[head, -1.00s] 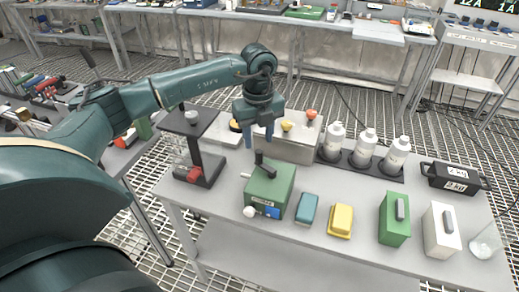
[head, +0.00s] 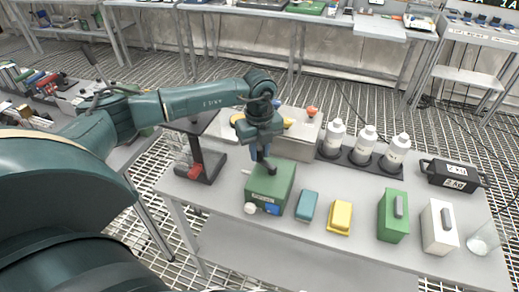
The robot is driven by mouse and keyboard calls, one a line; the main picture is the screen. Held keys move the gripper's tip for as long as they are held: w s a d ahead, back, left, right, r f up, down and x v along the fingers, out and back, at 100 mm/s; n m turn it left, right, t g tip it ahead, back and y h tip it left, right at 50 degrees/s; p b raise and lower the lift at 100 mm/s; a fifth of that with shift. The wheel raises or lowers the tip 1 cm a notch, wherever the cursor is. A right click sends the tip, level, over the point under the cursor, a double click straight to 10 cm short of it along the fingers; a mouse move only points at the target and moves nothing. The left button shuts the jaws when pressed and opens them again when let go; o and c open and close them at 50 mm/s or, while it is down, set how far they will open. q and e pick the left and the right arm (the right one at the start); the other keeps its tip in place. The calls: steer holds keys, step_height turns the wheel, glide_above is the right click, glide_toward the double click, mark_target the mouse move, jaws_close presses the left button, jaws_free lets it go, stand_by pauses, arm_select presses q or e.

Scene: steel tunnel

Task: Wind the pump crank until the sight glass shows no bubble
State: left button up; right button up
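The green pump box (head: 278,183) stands on the grey table, with a blue patch on its front and a white knob at its lower left. My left gripper (head: 266,168) is lowered over the top of the box, at the dark crank (head: 271,169). Its fingers look close together around the crank handle, but the handle is mostly hidden, so I cannot tell whether they grip it. I cannot make out a sight glass or a bubble. My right gripper is not in view.
Right of the pump stand a teal block (head: 307,205), a yellow block (head: 340,217), a green case (head: 393,215) and a white case (head: 439,226). White bottles (head: 365,146) stand in a rack behind. A dark stand (head: 205,160) is at left.

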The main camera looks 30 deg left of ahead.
arm_select(q)
jaws_close()
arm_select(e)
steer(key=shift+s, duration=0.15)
arm_select(q)
steer(key=shift+w, duration=0.15)
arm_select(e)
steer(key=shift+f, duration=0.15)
